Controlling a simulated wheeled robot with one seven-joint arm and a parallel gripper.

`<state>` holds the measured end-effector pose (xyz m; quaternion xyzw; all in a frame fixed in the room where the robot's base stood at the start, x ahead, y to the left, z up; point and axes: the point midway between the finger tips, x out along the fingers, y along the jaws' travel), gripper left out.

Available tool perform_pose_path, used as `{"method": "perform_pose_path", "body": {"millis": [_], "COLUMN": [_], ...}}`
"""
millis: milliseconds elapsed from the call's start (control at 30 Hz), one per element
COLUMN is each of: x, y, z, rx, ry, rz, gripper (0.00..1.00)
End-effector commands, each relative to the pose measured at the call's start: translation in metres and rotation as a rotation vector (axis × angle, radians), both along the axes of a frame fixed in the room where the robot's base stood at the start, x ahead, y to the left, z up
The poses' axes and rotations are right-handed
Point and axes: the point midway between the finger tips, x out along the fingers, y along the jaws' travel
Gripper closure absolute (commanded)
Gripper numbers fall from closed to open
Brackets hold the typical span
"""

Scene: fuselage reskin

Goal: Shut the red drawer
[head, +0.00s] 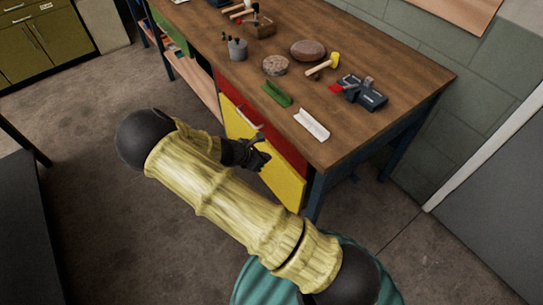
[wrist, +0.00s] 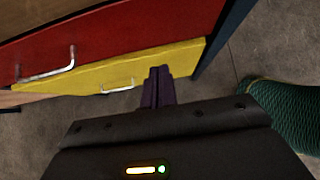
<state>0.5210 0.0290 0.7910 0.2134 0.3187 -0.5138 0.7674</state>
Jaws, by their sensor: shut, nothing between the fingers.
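The red drawer (head: 285,148) is under the front edge of the wooden workbench, with a yellow drawer (head: 284,188) below it. The red front looks near the bench edge; I cannot tell whether a gap is left. In the wrist view the red drawer (wrist: 120,35) fills the upper left, with a metal handle (wrist: 50,68) near its lower edge. The yellow drawer (wrist: 165,64) has its own handle. My gripper (head: 264,157) is in front of the drawers, shut and empty. Its closed fingers (wrist: 159,72) overlap the yellow front in the wrist view; contact is unclear.
A blue bench leg (head: 315,196) stands right of the drawers. Open floor (head: 90,220) lies to the left.

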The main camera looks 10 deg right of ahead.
Motion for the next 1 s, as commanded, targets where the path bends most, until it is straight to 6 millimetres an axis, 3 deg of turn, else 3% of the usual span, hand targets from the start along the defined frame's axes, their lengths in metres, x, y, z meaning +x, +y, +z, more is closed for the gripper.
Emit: {"method": "perform_pose_path", "body": {"millis": [100,333,1000], "x": [-0.005,-0.014,-0.016], "y": [0.016,0.034,0.034], "z": [0.016,0.035,0.04], "rx": [0.005,0.003,0.016], "ry": [-0.002,0.0,-0.005], "rz": [0.003,0.002,-0.018], "gripper": [1.0,1.0,1.0]}}
